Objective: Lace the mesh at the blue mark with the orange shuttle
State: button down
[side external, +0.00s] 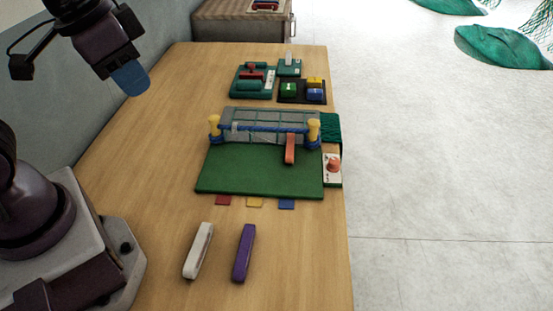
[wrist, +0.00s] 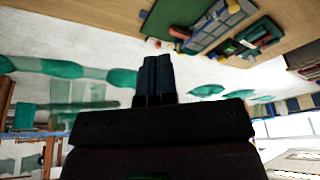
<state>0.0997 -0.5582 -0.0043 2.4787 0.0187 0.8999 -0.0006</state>
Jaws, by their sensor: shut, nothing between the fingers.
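The mesh (side external: 270,125) is a grey net panel between two yellow posts, with a blue rope along its front, on a green board (side external: 245,172). The orange shuttle (side external: 290,149) is at the right part of the mesh, touching or close to the rope; whether it passes through the net I cannot tell. The blue mark (side external: 287,204) is a small tab at the board's front edge, below the shuttle. My gripper (side external: 132,78) is raised at the upper left, well away from the mesh. Its dark blue fingers (wrist: 158,78) are shut and empty.
A white bar (side external: 198,250) and a purple bar (side external: 243,252) lie on the table in front. Red (side external: 222,201) and yellow (side external: 254,203) tabs sit beside the blue one. Behind are a teal tray (side external: 238,91) and a black tray (side external: 285,99). The left table is clear.

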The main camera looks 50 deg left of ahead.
aim_at(290, 142)
jog(key=w+d+f+m+t+y, duration=0.1)
jog(key=w+d+f+m+y, duration=0.3)
jog(key=w+f+m, duration=0.8)
jog(key=w+d+f+m+t+y, duration=0.25)
jog(key=w+d+f+m, duration=0.45)
jog(key=f+m, duration=0.55)
jog(key=shift+m+g, duration=0.35)
jog(key=shift+m, duration=0.3)
jog(key=x, duration=0.5)
jog(key=a+r+x, duration=0.1)
jog(key=x, duration=0.2)
jog(key=shift+w, duration=0.3)
jog(key=w+a, duration=0.2)
jog(key=shift+w+a, duration=0.2)
jog(key=shift+a, duration=0.05)
jog(key=shift+w+a, duration=0.3)
jog(key=w+a, duration=0.4)
jog(key=shift+w+a, duration=0.3)
